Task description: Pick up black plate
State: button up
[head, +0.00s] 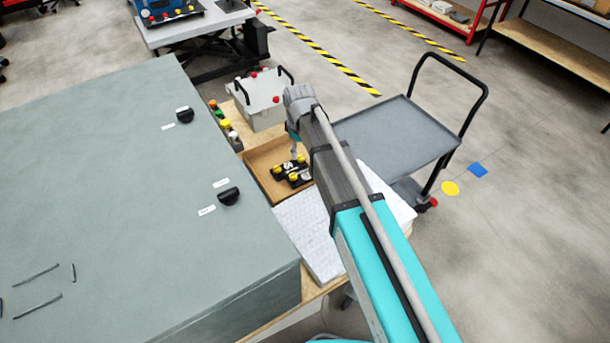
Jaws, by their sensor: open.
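Two black plates with yellow knobs lie side by side in an open wooden tray (262,164). The farther black plate (280,172) shows more fully. The nearer black plate (295,182) is partly covered at its right by my arm. My gripper (296,154) hangs from the wrist, pointing down over the back of the tray, just above and behind the plates. It is open and holds nothing that I can see. Its fingertips are small and partly hidden, and I cannot tell whether they touch a plate.
A large grey cabinet (90,150) with black knobs fills the left. A white box (259,103) with black handles stands behind the tray, beside several coloured buttons (226,124). A white textured mat (305,230) lies in front. A grey cart (400,135) stands at right; floor beyond is open.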

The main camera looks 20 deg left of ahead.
aim_at(293, 175)
jog(key=a, duration=0.2)
jog(key=a+n, duration=0.1)
jog(key=shift+s+a, duration=0.15)
jog(key=shift+s, duration=0.2)
notch_tip(293, 175, down, 8)
jog(key=b, duration=0.8)
jog(key=shift+f+b, duration=0.25)
jog(key=shift+b, duration=0.05)
jog(key=shift+f, duration=0.1)
jog(key=f+b, duration=0.3)
jog(key=shift+d+f+b, duration=0.2)
jog(key=shift+d+b, duration=0.1)
jog(key=shift+d, duration=0.1)
jog(key=shift+f+b, duration=0.8)
